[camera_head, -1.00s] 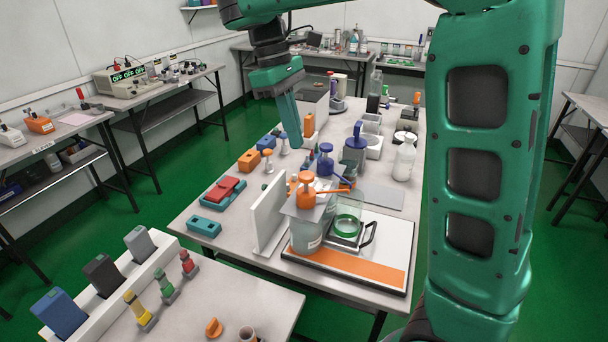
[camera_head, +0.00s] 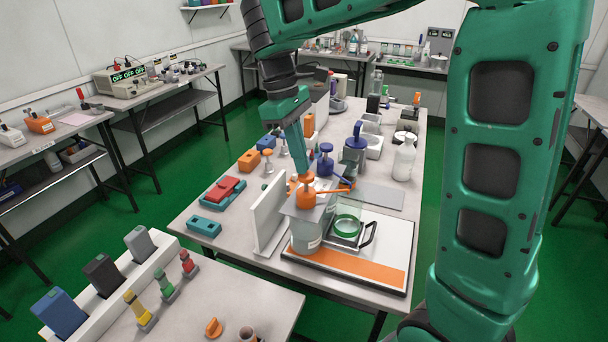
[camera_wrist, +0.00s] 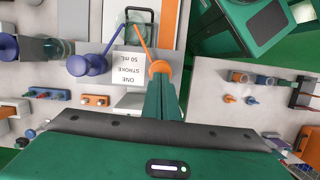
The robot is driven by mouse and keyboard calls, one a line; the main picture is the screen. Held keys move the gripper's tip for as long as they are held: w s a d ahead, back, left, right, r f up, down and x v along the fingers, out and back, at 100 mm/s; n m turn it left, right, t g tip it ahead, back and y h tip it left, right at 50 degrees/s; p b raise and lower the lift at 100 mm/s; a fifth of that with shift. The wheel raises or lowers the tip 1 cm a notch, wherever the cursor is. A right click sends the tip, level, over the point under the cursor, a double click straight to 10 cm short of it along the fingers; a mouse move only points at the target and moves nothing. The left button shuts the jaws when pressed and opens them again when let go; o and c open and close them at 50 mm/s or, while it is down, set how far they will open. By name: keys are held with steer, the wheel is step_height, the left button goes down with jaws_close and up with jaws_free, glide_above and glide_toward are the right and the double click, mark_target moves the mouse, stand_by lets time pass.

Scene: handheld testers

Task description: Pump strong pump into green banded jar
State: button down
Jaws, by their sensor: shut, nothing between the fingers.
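An orange-headed pump (camera_head: 305,198) stands on a pale container at the table's front, its orange spout pointing right toward a clear jar with a green band (camera_head: 347,226). In the wrist view the orange pump head (camera_wrist: 159,67) is just beyond my fingertips, and its spout reaches the jar (camera_wrist: 134,18). A blue-headed pump (camera_head: 325,162) stands behind, its spout also angled toward the jar. My gripper (camera_head: 304,178) is shut and empty, pointing down at the top of the orange head. I cannot tell whether it touches. Which pump is the strong one is unclear.
A card (camera_wrist: 132,68) reading "ONE STROKE 50 mL" lies between the pumps in the wrist view. A white upright panel (camera_head: 268,215) stands left of the orange pump. A white bottle (camera_head: 404,160) and a dark blue-topped bottle (camera_head: 355,146) stand behind right.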

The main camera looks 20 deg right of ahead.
steer(key=shift+w+a+x, duration=0.1)
steer(key=shift+w+x, duration=0.05)
steer(key=shift+x, duration=0.65)
steer(key=shift+w+a+x, duration=0.15)
steer(key=shift+x, duration=0.65)
steer(key=shift+w+a+r, duration=0.25)
steer(key=shift+w+a, duration=0.25)
steer(key=shift+w, duration=0.05)
steer(key=shift+w+a+r, duration=0.2)
steer(key=shift+w+a, duration=0.3)
steer(key=shift+w, duration=0.05)
steer(key=shift+r, duration=0.1)
steer(key=v, duration=1)
steer(key=shift+w, duration=0.15)
steer(key=shift+a+r, duration=0.1)
steer(key=shift+r, duration=0.05)
